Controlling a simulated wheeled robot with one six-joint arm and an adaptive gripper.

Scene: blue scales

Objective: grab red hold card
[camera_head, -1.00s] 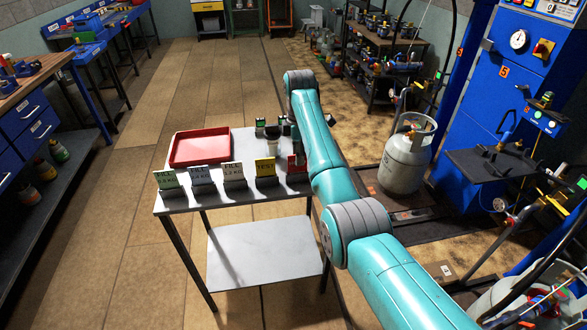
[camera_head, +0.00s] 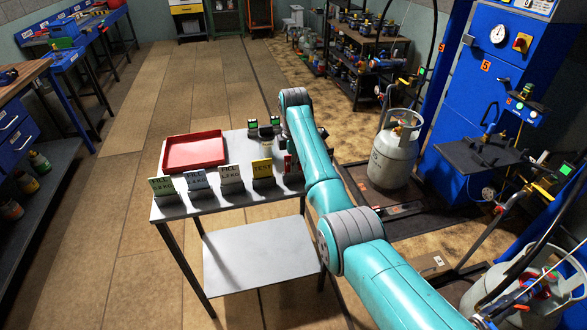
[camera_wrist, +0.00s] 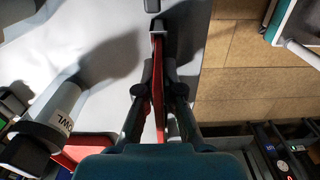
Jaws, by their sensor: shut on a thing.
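The red hold card (camera_wrist: 159,88) shows edge-on in the wrist view, upright between the two dark fingers of my gripper (camera_wrist: 160,80). The fingers are shut on it from both sides. A dark holder piece is at the card's far end. In the head view the red card (camera_head: 288,164) is a small red strip at the right end of the card row, close beside my arm. My gripper is mostly hidden behind my arm there. I cannot tell whether the card is clear of the holder.
Green, white and yellow cards (camera_head: 262,170) stand along the front edge of the table (camera_head: 190,204). A red tray (camera_head: 195,151) lies behind them. A dark-topped cylinder (camera_wrist: 50,120) stands left of my gripper. A gas cylinder (camera_head: 394,155) stands on the right.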

